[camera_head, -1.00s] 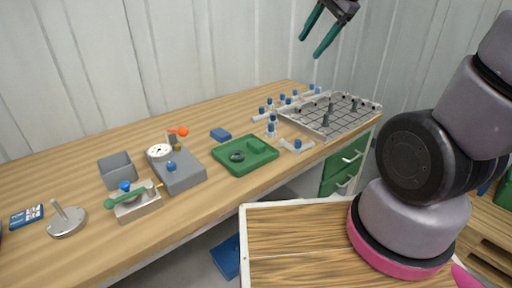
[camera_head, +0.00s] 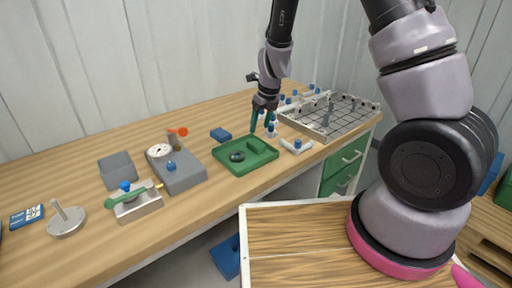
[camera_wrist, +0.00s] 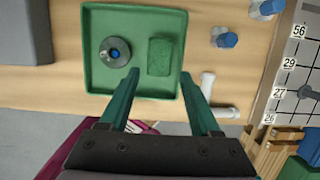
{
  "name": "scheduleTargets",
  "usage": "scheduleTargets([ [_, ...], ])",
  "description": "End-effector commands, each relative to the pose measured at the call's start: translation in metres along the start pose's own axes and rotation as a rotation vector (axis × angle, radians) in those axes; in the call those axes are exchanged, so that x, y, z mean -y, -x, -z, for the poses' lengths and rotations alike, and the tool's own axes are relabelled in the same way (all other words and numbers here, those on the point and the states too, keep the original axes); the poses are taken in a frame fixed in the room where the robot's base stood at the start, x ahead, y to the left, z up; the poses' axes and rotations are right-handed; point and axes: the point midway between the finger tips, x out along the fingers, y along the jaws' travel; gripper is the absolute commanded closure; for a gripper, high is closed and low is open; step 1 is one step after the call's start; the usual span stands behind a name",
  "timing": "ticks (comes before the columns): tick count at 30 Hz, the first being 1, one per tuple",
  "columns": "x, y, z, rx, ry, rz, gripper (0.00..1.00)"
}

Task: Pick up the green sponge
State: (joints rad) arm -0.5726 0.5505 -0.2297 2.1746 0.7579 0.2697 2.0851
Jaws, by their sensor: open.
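The green sponge (camera_wrist: 160,57) is a small rectangular block lying in the right part of a green tray (camera_wrist: 97,78) in the wrist view. In the head view the sponge (camera_head: 254,145) is at the tray's (camera_head: 236,172) back right. A dark round part with a blue centre (camera_wrist: 115,52) lies beside it on the left, apart from it. My gripper (camera_wrist: 160,75) is open and empty, its two green fingers spread on either side of the sponge's line in the wrist view. In the head view my gripper (camera_head: 261,122) hangs above the tray's back right corner.
Blue-capped fittings (camera_head: 297,145) stand close to the tray's right. A slotted grid plate (camera_head: 335,116) with posts is farther right. A blue block (camera_head: 221,134) lies behind the tray. A grey gauge box (camera_head: 180,178) stands left. Bare wood shows at the bench's front.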

Motion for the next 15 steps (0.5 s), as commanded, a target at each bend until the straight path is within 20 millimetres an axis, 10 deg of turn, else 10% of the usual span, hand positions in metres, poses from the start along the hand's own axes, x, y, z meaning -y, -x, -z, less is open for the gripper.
scheduleTargets([
  [15, 0.001, -0.061, 0.004, -0.003, -0.001, -0.003, 0.36],
])
